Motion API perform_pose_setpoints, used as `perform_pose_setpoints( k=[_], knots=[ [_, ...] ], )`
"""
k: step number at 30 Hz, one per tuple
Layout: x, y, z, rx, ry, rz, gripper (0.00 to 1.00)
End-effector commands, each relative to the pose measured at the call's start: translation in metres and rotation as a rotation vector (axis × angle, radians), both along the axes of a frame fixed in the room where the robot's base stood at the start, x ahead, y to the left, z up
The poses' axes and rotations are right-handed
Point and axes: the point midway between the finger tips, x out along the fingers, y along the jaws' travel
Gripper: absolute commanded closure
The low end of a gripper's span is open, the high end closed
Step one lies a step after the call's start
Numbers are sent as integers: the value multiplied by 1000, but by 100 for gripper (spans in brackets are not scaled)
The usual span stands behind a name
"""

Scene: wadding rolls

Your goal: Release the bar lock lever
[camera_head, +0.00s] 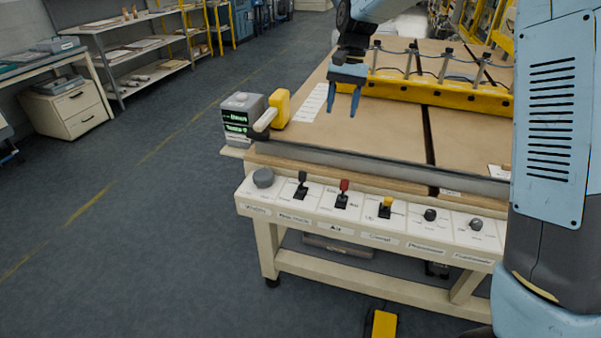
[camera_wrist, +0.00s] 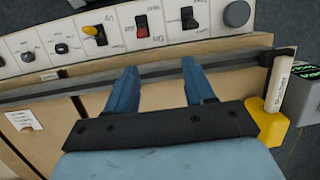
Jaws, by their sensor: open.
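A lever with a pale handle (camera_head: 265,120) and a yellow block (camera_head: 280,107) stands at the left end of the grey bar (camera_head: 350,162) along the table's front edge. In the wrist view the labelled pale handle (camera_wrist: 281,86) and yellow block (camera_wrist: 267,124) are at the right. The handle's dark end meets the bar's end there. My gripper (camera_head: 343,112) is open and empty, fingers pointing down above the tabletop, right of the lever and apart from it. In the wrist view its two blue fingers (camera_wrist: 160,68) are spread over the tabletop and bar.
A grey box with a green-lettered display (camera_head: 240,118) stands beside the lever. A front panel (camera_head: 360,219) carries several knobs and switches, among them a red one (camera_head: 343,186) and a yellow one (camera_head: 387,203). A yellow rail (camera_head: 435,93) with hoses crosses the table behind my gripper.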

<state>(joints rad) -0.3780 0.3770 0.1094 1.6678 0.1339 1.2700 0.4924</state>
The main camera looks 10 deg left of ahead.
Motion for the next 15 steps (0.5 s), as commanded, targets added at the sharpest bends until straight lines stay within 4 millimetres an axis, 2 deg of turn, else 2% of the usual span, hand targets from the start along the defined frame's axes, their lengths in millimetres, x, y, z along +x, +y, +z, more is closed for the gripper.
perform_pose_setpoints(
  k=[1,6,10,15],
  knots=[
    [5,16,-15,-6,28,2,47],
    [14,57,-52,-25,102,-1,47],
    [17,78,-72,-37,140,-5,47],
    [17,90,-85,-45,164,-9,47]
  ],
)
